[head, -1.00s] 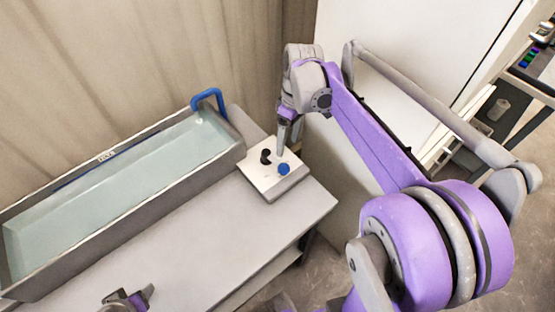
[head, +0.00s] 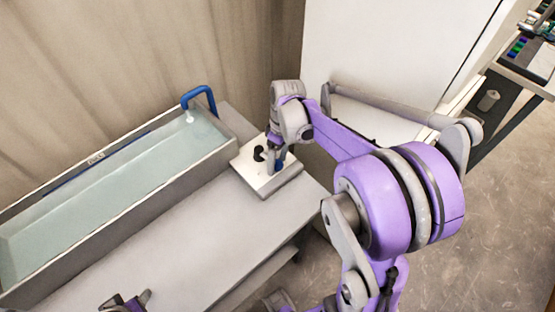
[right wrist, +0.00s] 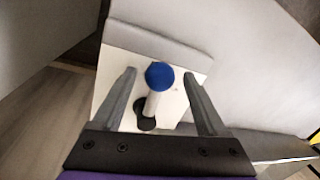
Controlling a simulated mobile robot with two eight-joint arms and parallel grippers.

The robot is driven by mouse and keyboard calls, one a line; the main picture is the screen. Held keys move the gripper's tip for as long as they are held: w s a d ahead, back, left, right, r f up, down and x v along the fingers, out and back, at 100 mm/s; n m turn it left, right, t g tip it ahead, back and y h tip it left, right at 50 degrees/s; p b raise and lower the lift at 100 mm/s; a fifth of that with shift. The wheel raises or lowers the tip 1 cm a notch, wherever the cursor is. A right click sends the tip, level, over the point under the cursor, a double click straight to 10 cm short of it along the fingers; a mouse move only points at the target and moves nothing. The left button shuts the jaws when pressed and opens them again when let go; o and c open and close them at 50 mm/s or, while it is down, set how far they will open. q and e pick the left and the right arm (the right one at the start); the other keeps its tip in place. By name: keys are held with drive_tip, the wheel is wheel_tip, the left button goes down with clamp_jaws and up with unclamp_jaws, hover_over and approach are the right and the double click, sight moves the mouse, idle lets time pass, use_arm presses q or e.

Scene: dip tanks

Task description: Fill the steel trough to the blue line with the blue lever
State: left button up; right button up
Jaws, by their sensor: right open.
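The steel trough (head: 185,185) on the left of the bench holds pale water (head: 110,205). A blue line (head: 65,176) runs along its inner back wall, close above the water. A blue spout (head: 200,93) arches over the far right end, with a pale spot below it. The blue lever (right wrist: 159,76) has a round blue knob on a pale stem, with a black base, on a white box. My right gripper (head: 275,160) points down at the box. In the right wrist view its open fingers stand either side of the lever. My left gripper (head: 128,302) shows partly at the bottom edge.
The white control box (head: 255,178) sits at the bench's right end, close beside the trough. The grey bench top (head: 190,245) in front of the trough is clear. A white panel (head: 375,50) stands behind my right arm.

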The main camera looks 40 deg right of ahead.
clamp_jaws()
idle(0.4)
idle(1.0)
